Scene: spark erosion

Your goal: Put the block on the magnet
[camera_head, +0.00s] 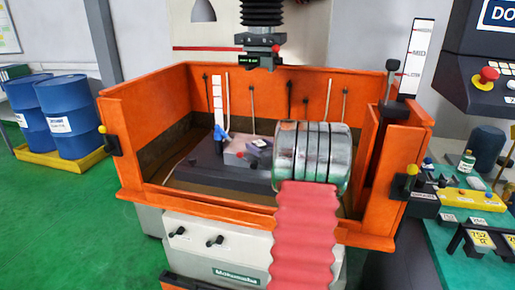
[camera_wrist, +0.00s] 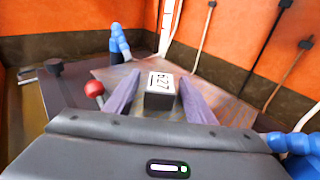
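The block (camera_wrist: 160,92) is a small dark block with a white, numbered top face. In the wrist view it stands upright between the two fingers of my gripper (camera_wrist: 160,79). The fingers are apart, with a narrow gap visible on either side of the block. The block appears to rest on the flat pinkish-grey magnet plate (camera_wrist: 226,101), though its lower edge is hard to make out. A red ball knob (camera_wrist: 93,88) is left of the left finger. In the head view the magnet (camera_head: 238,154) sits inside the orange tank; my arm hides its right side and most of my gripper.
The orange tank walls (camera_head: 140,110) surround the work area. A blue nozzle (camera_wrist: 119,42) stands behind the left finger, and another blue nozzle (camera_wrist: 298,142) is at lower right. The machine head (camera_head: 262,50) hangs above. A green bench (camera_head: 440,258) with small items stands right.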

